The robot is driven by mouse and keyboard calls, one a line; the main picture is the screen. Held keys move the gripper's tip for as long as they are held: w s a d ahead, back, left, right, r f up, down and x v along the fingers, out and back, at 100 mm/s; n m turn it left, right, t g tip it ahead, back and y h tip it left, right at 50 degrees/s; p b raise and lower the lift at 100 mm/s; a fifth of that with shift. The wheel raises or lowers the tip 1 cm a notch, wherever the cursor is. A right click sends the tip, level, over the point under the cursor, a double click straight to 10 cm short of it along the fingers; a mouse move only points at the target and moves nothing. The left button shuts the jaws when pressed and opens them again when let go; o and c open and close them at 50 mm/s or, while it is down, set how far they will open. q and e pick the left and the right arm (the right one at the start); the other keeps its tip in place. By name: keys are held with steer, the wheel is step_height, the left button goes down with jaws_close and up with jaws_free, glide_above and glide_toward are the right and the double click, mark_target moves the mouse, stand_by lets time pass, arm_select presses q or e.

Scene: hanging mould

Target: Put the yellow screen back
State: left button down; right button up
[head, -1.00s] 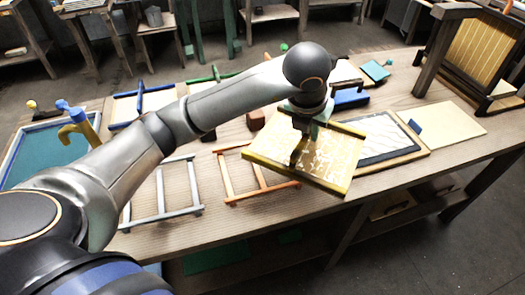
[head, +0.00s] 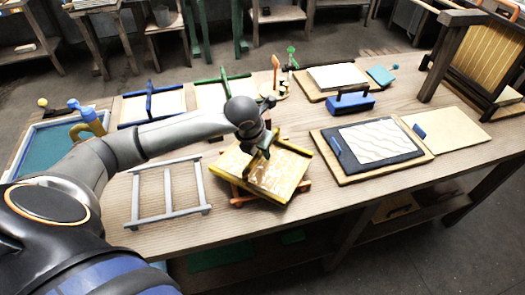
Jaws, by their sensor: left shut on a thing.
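My left gripper (head: 262,152) is shut on the yellow screen (head: 280,179), a rectangular frame with a pale, patchy face. It holds the screen by its far side, turned askew to the table's edges. The screen is over the orange rack (head: 242,200) and hides most of it; only bits of the rack show at its left and right. I cannot tell whether the screen touches the rack. My right gripper is not in view.
A grey rack (head: 168,192) stands empty to the left. Blue and green frames (head: 152,105) lie behind. An upright wooden stand (head: 482,55) is at far right.

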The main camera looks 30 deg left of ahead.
arm_select(q)
steer(key=shift+f, duration=0.25)
steer(key=shift+f, duration=0.2)
steer(key=c, duration=0.9)
jaws_free()
steer(key=shift+r, duration=0.1)
steer(key=shift+r, duration=0.4)
steer(key=v, duration=1.1)
steer(key=shift+s+r, duration=0.15)
steer(key=shift+r, duration=0.1)
